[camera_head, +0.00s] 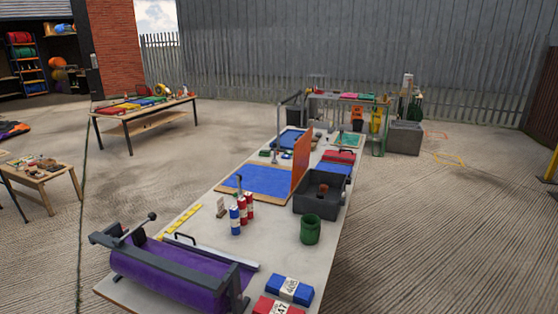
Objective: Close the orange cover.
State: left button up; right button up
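The orange cover (302,158) is a thin panel standing nearly upright on the long grey table. It rises along the right side of a flat blue mat with a wooden edge (258,181). The blue surface lies uncovered to its left. The cover's lower edge meets the board's right side; I cannot make out a hinge. Neither of my grippers is in view.
A dark grey bin (319,201) stands just right of the cover. Blue and red cylinders (240,212), a green cup (310,229) and a purple roll (170,278) on a frame occupy the near table (262,255). Concrete floor (420,240) to the right is clear.

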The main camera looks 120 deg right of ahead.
aim_at(302, 148)
jog(key=z, duration=1.65)
jog(key=i, duration=2.5)
jog(key=z, duration=3.65)
jog(key=i, duration=0.5)
jog(key=z, duration=0.2)
jog(key=k, duration=0.45)
jog(key=u, duration=2.1)
